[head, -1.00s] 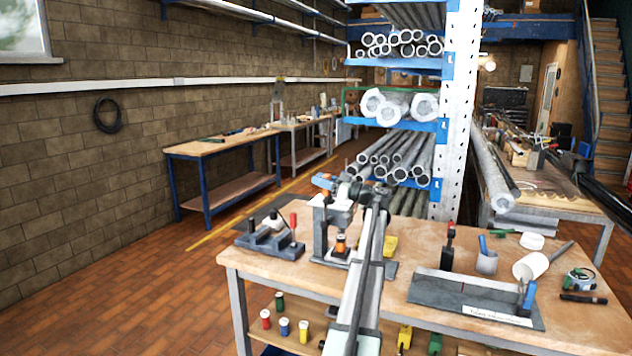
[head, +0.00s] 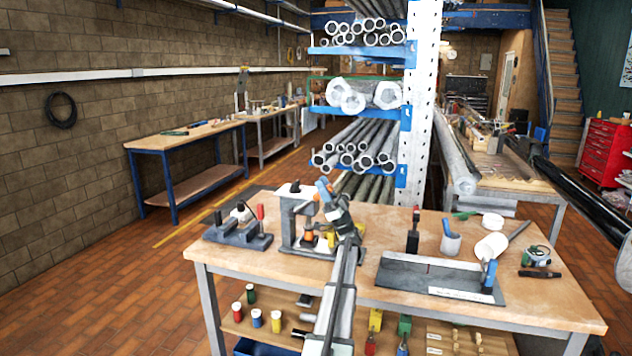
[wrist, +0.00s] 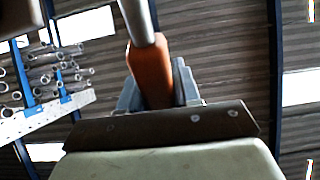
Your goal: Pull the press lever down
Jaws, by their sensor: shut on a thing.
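The press (head: 288,218) is a pale, upright frame on the bench's left half, with an orange and black part low inside it. In the wrist view, the press lever shows as a metal rod (wrist: 137,20) ending in an orange grip (wrist: 150,75). My gripper (wrist: 157,92) is shut on this orange grip, a grey finger on each side. In the head view, my gripper (head: 332,200) is just right of the press head, tilted, at about the height of the press top. It and my arm hide most of the lever there.
A dark grey clamp-like fixture (head: 238,230) with a red handle stands left of the press. A dark plate (head: 435,277) with upright tools lies to the right on the wooden bench (head: 510,312). A pipe rack (head: 425,110) stands behind.

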